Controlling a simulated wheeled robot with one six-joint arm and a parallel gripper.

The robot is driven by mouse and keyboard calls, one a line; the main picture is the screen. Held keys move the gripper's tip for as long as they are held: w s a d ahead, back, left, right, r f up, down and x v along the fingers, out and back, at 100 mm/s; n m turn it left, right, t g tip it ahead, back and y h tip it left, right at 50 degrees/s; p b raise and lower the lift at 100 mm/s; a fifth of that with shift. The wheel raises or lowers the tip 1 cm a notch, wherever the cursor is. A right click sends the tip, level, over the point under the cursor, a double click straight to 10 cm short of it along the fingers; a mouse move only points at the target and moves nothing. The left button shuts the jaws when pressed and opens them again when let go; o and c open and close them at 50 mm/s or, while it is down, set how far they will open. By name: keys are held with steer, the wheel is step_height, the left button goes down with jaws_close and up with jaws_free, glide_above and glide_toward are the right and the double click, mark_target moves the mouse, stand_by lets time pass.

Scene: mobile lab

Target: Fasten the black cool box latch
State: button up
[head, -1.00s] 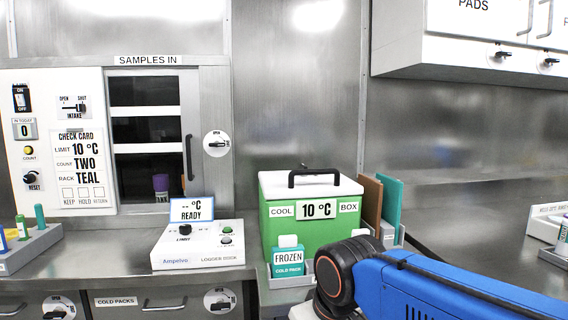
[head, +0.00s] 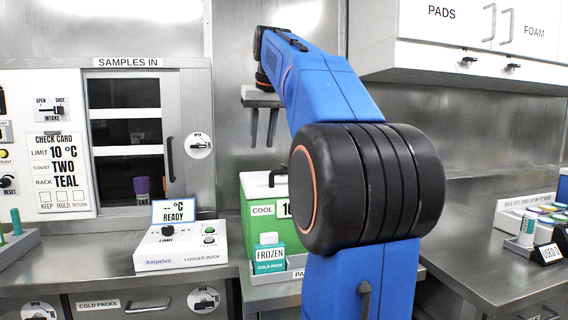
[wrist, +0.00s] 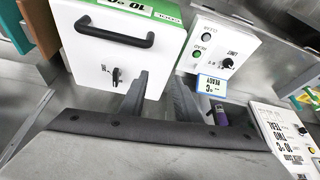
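The cool box is green with a white lid (head: 255,181) and a black handle (head: 276,175); my arm hides its right part in the head view. In the wrist view the lid (wrist: 85,50) is down, with the handle (wrist: 115,30) across it. The small black latch (wrist: 116,75) sits on the lid near the edge closest to my gripper; it is hidden in the head view. My gripper (head: 262,145) hangs above the lid, fingers pointing down. In the wrist view my gripper (wrist: 161,78) is open and empty, its fingers to the right of the latch and apart from it.
A logger dock (head: 182,248) with a READY display stands left of the box. A frozen cold pack (head: 269,255) stands in front of the box. A wall cabinet (head: 470,55) hangs at upper right. Brown and teal boards (wrist: 38,25) stand beside the box.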

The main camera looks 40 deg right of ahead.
steer(key=m, duration=0.1)
glide_toward(284, 165)
steer(key=shift+h, duration=0.3)
steer(key=x, duration=0.8)
steer(key=shift+s+a+f, duration=0.1)
steer(key=shift+a+f, duration=0.1)
steer(key=shift+a, duration=0.15)
jaws_close()
